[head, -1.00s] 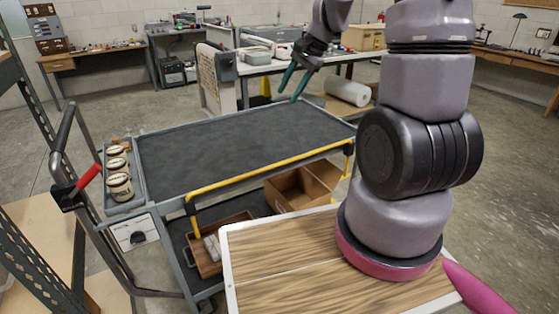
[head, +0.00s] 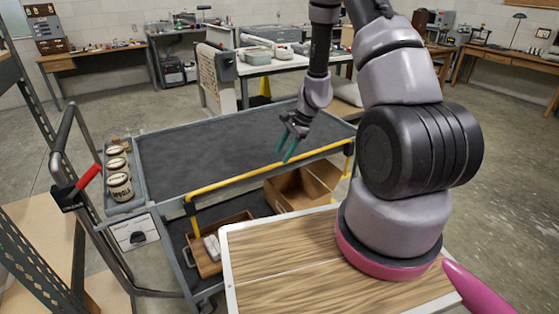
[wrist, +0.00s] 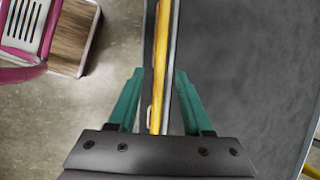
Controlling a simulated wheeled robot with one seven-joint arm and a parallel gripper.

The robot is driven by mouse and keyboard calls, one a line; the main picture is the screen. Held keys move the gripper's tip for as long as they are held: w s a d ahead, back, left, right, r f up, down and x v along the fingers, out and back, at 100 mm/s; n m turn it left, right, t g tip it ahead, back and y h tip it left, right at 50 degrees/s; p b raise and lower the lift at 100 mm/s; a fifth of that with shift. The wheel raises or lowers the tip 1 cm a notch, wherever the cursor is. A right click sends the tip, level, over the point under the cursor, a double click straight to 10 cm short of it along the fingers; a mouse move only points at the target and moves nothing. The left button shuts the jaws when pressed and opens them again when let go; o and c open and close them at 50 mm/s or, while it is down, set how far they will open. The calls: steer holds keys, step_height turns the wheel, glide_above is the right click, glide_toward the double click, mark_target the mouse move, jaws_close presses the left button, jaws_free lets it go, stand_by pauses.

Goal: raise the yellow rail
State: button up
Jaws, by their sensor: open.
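The yellow rail (head: 235,179) runs along the near long side of the grey cart, at about the level of its top deck, with a bent-down end at each side. My gripper (head: 287,153) is open and points down at the rail's right half in the head view. In the wrist view the yellow rail (wrist: 161,62) runs between the two green fingers of my gripper (wrist: 158,90), with a gap on each side. No touch shows. How far the fingertips stand above the rail is hard to tell.
The cart's dark top (head: 210,150) is bare. Its left tray (head: 122,200) holds several jars. The lower shelf carries an open cardboard box (head: 285,192) and a wooden drawer-like box (head: 206,262). A metal rack (head: 30,255) stands at the left.

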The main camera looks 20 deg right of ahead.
mark_target(279, 164)
steer(key=shift+x, duration=1.75)
jaws_close()
